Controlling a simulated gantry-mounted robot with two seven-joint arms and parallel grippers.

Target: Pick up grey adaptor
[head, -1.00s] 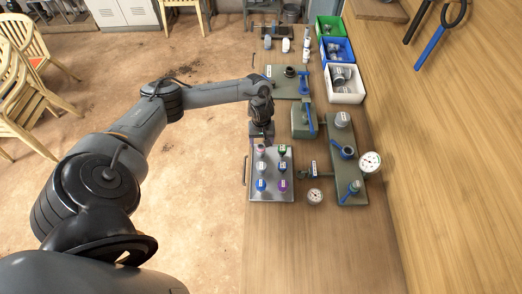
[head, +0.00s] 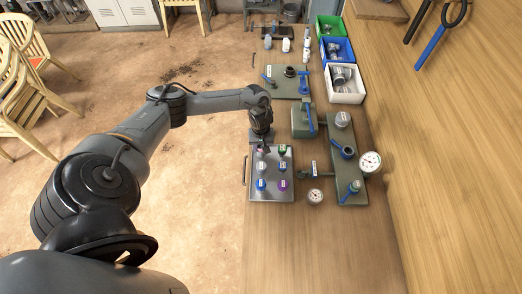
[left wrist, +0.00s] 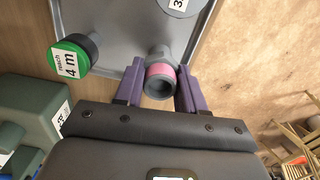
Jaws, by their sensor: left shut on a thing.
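The grey adaptor (left wrist: 160,80) has a pink band and an open round end. It shows between the purple fingers of my left gripper (left wrist: 155,88), which is shut on it. In the head view my left gripper (head: 261,146) is at the far left corner of the metal tray (head: 271,197), mostly covering the adaptor. In the left wrist view the adaptor is over or on the tray (left wrist: 118,22); I cannot tell whether it is clear of the surface. My right gripper is not in view.
A green-topped piece marked 4 m (left wrist: 70,57) stands close beside the adaptor. Several other labelled pieces, one blue (head: 261,184) and one purple (head: 283,185), are on the tray. A gauge (head: 315,196) and valve plate (head: 346,190) are to the right. The bench front is clear.

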